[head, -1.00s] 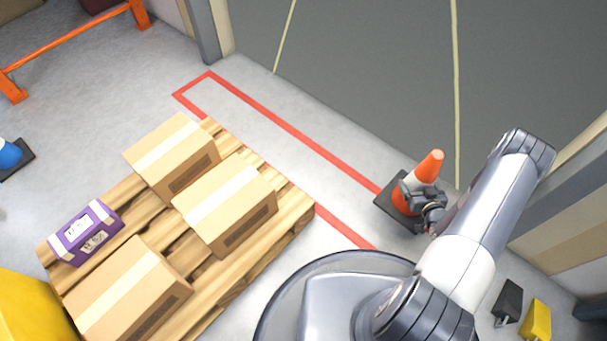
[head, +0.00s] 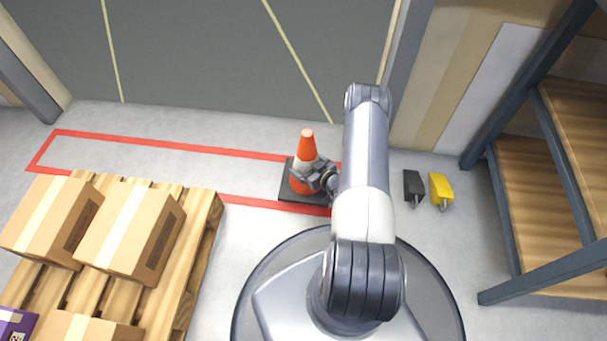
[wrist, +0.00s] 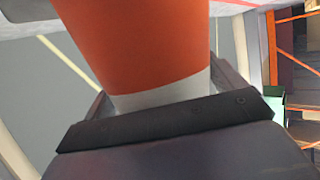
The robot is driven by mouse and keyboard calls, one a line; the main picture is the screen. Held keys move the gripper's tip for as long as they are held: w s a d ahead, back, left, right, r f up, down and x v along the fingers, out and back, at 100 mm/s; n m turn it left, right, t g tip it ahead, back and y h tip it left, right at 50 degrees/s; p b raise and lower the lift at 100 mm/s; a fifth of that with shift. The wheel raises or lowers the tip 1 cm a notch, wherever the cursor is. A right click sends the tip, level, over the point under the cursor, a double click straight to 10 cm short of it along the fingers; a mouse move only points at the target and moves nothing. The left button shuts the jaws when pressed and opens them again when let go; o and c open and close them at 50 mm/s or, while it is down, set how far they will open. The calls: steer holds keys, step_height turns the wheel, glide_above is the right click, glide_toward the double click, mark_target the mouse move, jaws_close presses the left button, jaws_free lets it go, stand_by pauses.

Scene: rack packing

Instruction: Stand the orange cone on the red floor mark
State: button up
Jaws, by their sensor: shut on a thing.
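The orange cone (head: 306,145) has a white band and a dark square base (head: 300,195). In the head view it is upright in my gripper (head: 323,178), which is shut on its lower part. The cone fills the upper middle of the wrist view (wrist: 140,45), between my fingers. The red floor mark (head: 190,147) is a long outlined rectangle on the grey floor. The cone's base appears over its right part, overlapping the outline in the picture. I cannot tell whether the base touches the floor. My arm hides the mark's right end.
A wooden pallet (head: 203,215) with cardboard boxes (head: 130,228) stands at lower left, beside the mark. A black object (head: 413,187) and a yellow object (head: 441,190) lie on the floor to the right. A shelf rack (head: 504,215) stands at far right. The mark's left part is mostly bare.

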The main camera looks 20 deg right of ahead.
steer(key=shift+f+b, duration=0.95)
steer(key=shift+f, duration=1.35)
steer(key=shift+f, duration=0.1)
steer(key=o, duration=1.7)
steer(key=shift+f, duration=0.1)
steer(key=shift+o, duration=0.2)
